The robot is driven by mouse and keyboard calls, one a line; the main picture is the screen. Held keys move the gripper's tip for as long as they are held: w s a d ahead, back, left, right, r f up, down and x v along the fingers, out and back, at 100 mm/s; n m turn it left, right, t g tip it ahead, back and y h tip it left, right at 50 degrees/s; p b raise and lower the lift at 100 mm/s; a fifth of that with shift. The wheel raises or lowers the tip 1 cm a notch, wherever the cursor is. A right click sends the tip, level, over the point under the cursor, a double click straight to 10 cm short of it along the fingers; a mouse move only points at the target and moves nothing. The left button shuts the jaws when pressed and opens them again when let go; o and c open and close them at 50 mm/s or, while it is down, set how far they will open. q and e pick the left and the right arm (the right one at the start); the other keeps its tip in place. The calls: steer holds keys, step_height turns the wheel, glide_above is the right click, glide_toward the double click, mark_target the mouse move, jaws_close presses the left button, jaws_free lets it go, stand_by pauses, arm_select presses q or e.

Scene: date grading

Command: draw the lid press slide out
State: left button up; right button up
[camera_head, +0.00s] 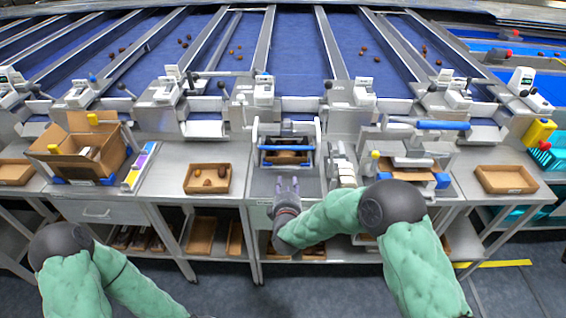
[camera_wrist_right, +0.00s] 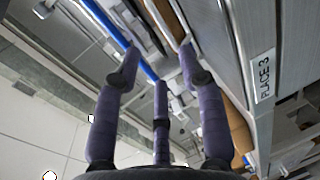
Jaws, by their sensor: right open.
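The lid press (camera_head: 287,130) stands at the middle of the workbench, a grey frame with two side uprights. A blue bar (camera_head: 272,148) crosses its front, with a brown carton part (camera_head: 287,158) behind and below it. My right gripper (camera_head: 287,182) is open and empty just in front of the press, fingers pointing at it. In the right wrist view, the spread fingers (camera_wrist_right: 155,65) have a blue bar (camera_wrist_right: 107,22) running diagonally between them; I cannot tell whether they touch it. My left arm shows at lower left, but its gripper is out of view.
An open date tray (camera_head: 208,179) lies left of the press. White blocks (camera_head: 342,168) and a second station with a blue roller (camera_head: 443,125) stand to its right. An open carton (camera_head: 85,150) is farther left. A "PLACE 3" label (camera_wrist_right: 265,76) shows beside the fingers.

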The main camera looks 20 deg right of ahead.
mark_target(288, 167)
steer(key=b+x, duration=0.3)
steer(key=x, duration=0.7)
steer(key=shift+w+d+f, duration=0.1)
steer(key=shift+w+f, duration=0.05)
steer(key=shift+w, duration=0.05)
jaws_close()
